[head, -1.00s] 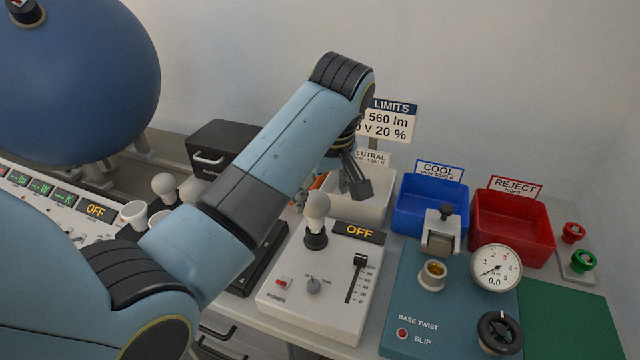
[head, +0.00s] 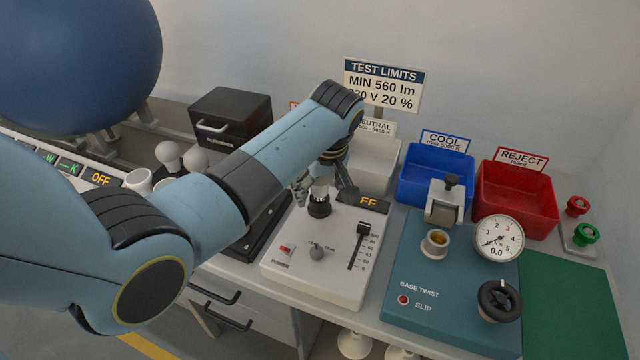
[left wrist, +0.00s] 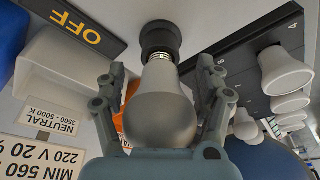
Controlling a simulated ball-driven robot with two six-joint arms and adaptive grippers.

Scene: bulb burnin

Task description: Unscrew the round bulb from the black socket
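The round bulb (left wrist: 160,110) is white-grey and stands in the black socket (left wrist: 159,38), with a little of its metal thread showing in the left wrist view. In the head view the black socket (head: 319,206) sits on the white tester box, and the bulb (head: 321,188) is partly hidden by my left gripper. My left gripper (head: 324,193) is over the bulb from above. In the left wrist view its two fingers (left wrist: 162,100) are open, one on each side of the bulb, with a narrow gap on both sides. My right gripper is not in view.
The white tester box (head: 290,262) has a slider and an OFF display (head: 362,202), partly covered by my gripper. The neutral bin (head: 374,160), cool bin (head: 432,183) and red reject bin (head: 515,205) stand behind. A teal base twist device (head: 440,315) stands to the right.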

